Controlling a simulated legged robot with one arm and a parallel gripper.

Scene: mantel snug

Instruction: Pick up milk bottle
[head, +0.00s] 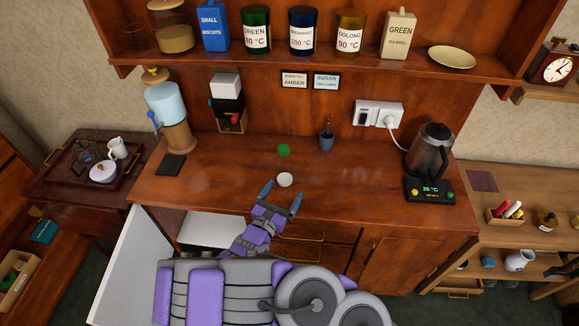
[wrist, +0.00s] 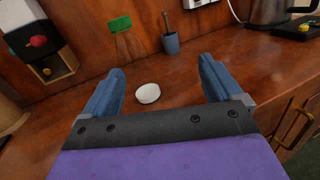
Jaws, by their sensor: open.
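The milk bottle (head: 285,179) stands on the wooden counter, ahead of my gripper. Its green cap and a small white layer of milk low down show clearly; the body between them is clear and barely visible. My gripper (head: 283,190) is open and empty, its two blue fingers pointing towards the bottle from the front edge of the counter. In the wrist view, the bottle's white part (wrist: 148,93) appears between the fingers of my gripper (wrist: 161,66), nearer the left one, with the green cap higher up. I cannot tell whether a finger touches the glass.
A blue cup with a brush (head: 326,143) stands behind and right. A kettle on its base (head: 429,190) is at the right, a dispenser (head: 170,110) at the left. A white door (head: 150,268) stands open below the counter. A loaded shelf (head: 300,60) overhangs the back.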

